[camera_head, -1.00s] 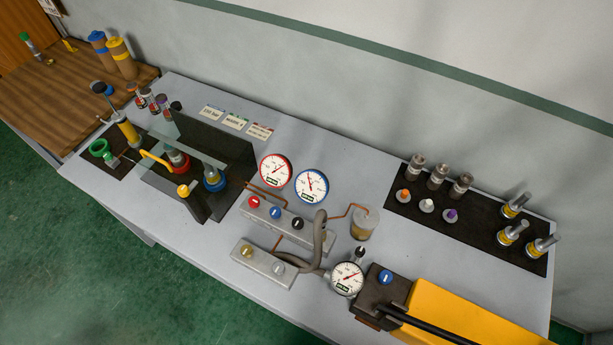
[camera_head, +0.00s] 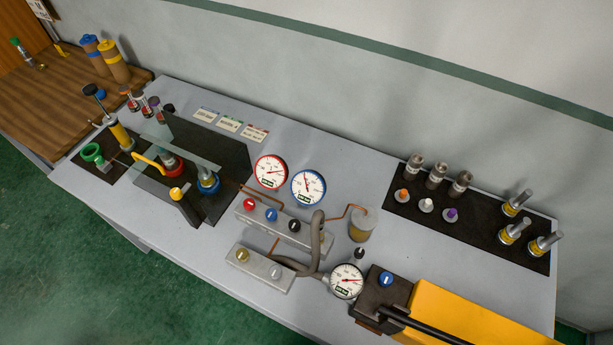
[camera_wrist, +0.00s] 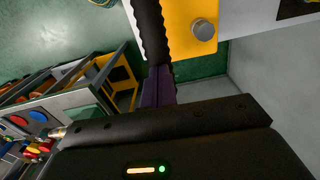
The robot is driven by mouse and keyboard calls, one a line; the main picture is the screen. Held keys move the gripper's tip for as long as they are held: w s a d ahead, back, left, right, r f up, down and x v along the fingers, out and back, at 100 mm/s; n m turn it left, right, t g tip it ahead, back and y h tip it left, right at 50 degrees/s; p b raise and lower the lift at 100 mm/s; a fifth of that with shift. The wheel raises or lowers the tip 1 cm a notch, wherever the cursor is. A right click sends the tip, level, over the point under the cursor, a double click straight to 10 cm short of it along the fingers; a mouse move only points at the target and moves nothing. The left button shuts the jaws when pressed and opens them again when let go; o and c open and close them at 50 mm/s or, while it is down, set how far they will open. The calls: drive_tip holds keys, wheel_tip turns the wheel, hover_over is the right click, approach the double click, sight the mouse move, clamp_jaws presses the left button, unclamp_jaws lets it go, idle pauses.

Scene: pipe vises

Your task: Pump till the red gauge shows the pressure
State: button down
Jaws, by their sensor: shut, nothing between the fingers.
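The red-rimmed gauge (camera_head: 271,172) stands on the bench; its needle points right, digits too small to read. The blue-rimmed gauge (camera_head: 308,187) beside it has its needle toward the upper left. A white-faced gauge (camera_head: 346,281) by the pump has its needle pointing right. The yellow pump (camera_head: 455,312) has a black lever (camera_head: 425,327) running out of the bottom edge. In the wrist view, my gripper (camera_wrist: 158,85) has purple fingers, shut with nothing between them, at the end of the ribbed black lever grip (camera_wrist: 150,35); whether they touch is unclear.
A valve block with red, blue and black knobs (camera_head: 285,224) and a lower block (camera_head: 262,268) stand left of the pump. A dark mat (camera_head: 470,222) with metal fittings lies at the right. A clear guard and vises stand at the left.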

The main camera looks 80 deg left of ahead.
drive_tip(key=shift+f, duration=0.45)
drive_tip(key=r+p, duration=0.1)
drive_tip(key=r, duration=0.1)
drive_tip(key=r+p, duration=0.2)
drive_tip(key=s+r+p, duration=0.1)
drive_tip(key=r, duration=0.1)
drive_tip(key=shift+a, duration=0.4)
drive_tip(key=shift+r, duration=0.1)
drive_tip(key=shift+s+a+r+p, duration=0.1)
drive_tip(key=shift+s+r+p, duration=0.1)
drive_tip(key=shift+p, duration=0.2)
